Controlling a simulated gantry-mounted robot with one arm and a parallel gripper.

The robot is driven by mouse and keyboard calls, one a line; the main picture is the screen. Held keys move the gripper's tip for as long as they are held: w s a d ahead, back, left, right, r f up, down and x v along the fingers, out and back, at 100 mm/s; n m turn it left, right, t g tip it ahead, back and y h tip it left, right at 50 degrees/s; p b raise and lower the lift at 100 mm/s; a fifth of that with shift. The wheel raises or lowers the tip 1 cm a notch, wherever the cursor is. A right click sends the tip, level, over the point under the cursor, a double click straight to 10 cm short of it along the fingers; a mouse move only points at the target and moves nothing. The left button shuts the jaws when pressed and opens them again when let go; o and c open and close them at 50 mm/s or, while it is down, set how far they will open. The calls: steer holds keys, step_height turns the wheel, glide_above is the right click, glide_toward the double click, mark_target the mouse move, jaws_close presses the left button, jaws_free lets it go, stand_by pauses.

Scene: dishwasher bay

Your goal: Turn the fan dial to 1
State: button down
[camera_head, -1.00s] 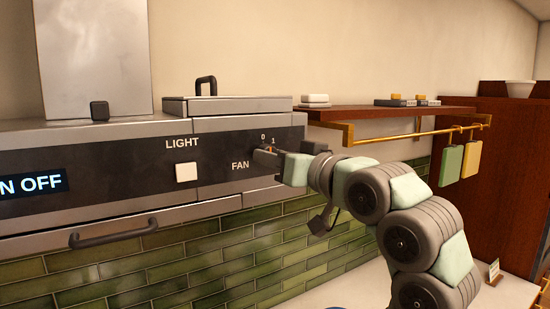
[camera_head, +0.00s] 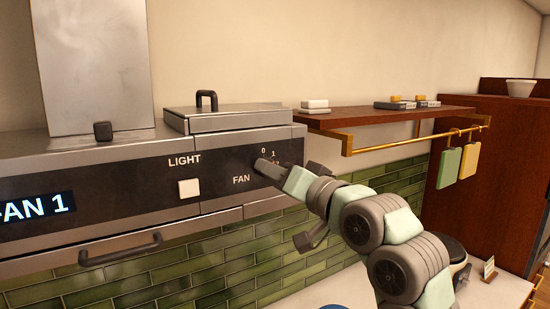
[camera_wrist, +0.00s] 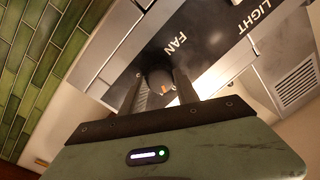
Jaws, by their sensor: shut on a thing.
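The range hood's dark control panel (camera_head: 130,183) has a display (camera_head: 36,207) at left with "FAN 1" readable. The FAN label (camera_head: 241,179) is beside the dial, with marks 0 and 1 above it. My gripper (camera_head: 266,168) is at the dial and hides most of it in the head view. In the wrist view the dark round fan dial (camera_wrist: 160,79), with a small orange mark, sits between the two fingers of my gripper (camera_wrist: 160,92), which is shut on it.
A white LIGHT button (camera_head: 189,188) is left of the dial. A handle (camera_head: 120,249) juts out below the panel. A wooden shelf (camera_head: 385,119) with a brass rail and hanging boards is at right. Green tiles (camera_head: 215,262) cover the wall below.

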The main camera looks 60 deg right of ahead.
steer(key=m+p, duration=0.4)
steer(key=shift+r, duration=0.1)
stand_by(0.4)
steer(key=c, duration=0.9)
jaws_free()
steer(key=b+v, duration=0.2)
steer(key=v, duration=0.8)
steer(key=shift+s+a+f, duration=0.3)
